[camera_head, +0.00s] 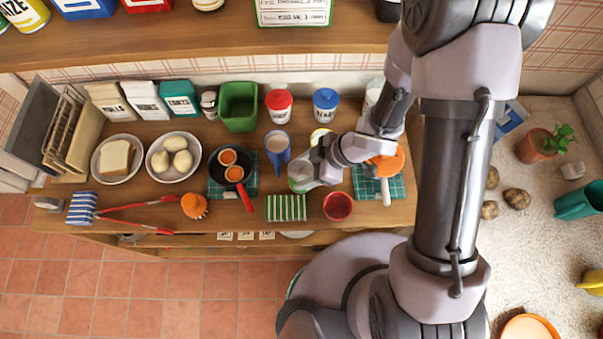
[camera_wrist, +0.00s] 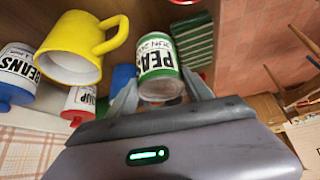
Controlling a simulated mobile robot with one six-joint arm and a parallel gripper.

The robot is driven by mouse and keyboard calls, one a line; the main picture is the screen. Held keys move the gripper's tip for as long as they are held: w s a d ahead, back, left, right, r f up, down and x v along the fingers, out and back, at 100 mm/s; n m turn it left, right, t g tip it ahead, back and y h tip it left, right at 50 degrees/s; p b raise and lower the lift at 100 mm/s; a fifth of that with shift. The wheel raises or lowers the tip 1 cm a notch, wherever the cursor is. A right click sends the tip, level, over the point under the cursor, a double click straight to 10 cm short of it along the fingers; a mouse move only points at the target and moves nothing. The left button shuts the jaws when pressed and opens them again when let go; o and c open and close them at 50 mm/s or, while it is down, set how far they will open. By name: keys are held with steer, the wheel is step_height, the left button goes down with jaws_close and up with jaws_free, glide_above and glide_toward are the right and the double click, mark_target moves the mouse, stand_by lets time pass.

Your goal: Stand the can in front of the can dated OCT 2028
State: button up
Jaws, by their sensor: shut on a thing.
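My gripper (camera_head: 312,170) is over the middle of the counter in the head view. In the wrist view my gripper (camera_wrist: 161,92) is shut on a green and white can (camera_wrist: 158,62) labelled PEAS, which appears upside down there. A smaller line under its name seems to start with JUN, but I cannot read it fully. The same can (camera_head: 300,179) shows in the head view at the gripper's tip; I cannot tell whether it touches the counter. On the upper shelf, a yellow and white can (camera_head: 25,14) stands at the far left. I can read no OCT 2028 date.
A yellow mug (camera_wrist: 72,48) is close beside the held can. A blue mug (camera_head: 277,148), a pan (camera_head: 229,168), a striped green cloth (camera_head: 287,208) and a red bowl (camera_head: 338,206) surround the gripper.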

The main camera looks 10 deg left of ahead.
step_height(320, 180, down, 3)
steer(key=shift+w+d+f+b, duration=0.1)
steer(key=shift+b, duration=0.5)
steer(key=shift+r, duration=0.25)
steer(key=shift+f, duration=0.1)
steer(key=o, duration=1.7)
steer(key=shift+o, duration=0.2)
